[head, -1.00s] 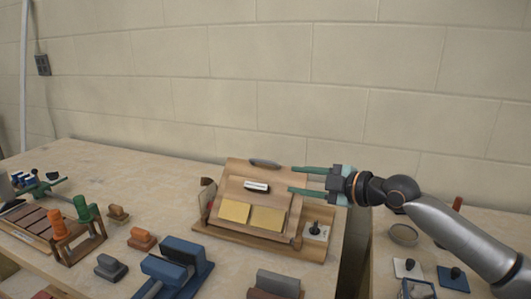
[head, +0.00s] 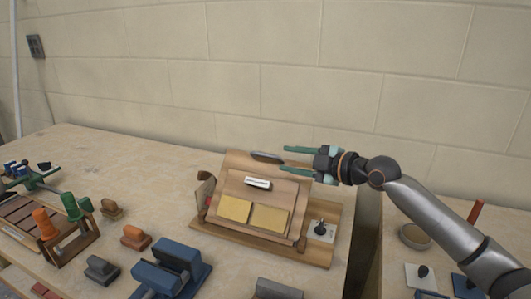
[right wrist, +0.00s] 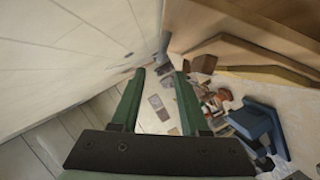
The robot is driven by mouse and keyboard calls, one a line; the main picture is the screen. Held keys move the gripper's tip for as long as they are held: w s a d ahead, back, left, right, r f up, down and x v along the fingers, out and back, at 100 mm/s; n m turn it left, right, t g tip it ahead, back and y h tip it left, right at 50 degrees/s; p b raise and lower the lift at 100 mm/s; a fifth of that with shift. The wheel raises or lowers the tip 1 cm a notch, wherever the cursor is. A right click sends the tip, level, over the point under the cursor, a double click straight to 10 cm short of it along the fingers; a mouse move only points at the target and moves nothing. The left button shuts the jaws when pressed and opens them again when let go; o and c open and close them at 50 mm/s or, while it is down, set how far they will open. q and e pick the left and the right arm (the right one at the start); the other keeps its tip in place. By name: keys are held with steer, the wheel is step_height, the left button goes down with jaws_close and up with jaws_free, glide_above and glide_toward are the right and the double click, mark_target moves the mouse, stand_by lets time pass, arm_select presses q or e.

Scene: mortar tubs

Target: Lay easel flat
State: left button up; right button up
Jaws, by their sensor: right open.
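A wooden easel (head: 233,185) stands tilted on its wooden base board (head: 318,252) on the table. Two yellow notes (head: 269,218) and a white-topped block (head: 257,183) are on its sloping face. A dark grey oval piece (head: 266,157) sits at its top edge. My right gripper (head: 284,157) is open at the upper right of the easel, its green fingers pointing left near the oval piece. I cannot tell whether they touch it. In the right wrist view the open fingers (right wrist: 160,95) have nothing visible between them. My left gripper is out of view.
A small white plate with a black knob (head: 320,231) is on the base board's right side. A gap separates the second table at right.

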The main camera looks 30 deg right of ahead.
mark_target(269, 156)
steer(key=p+x, duration=0.1)
steer(key=x, duration=0.7)
steer(key=shift+w+a, duration=0.15)
steer(key=shift+w, duration=0.1)
jaws_close()
steer(key=shift+f, duration=0.1)
stand_by(1.0)
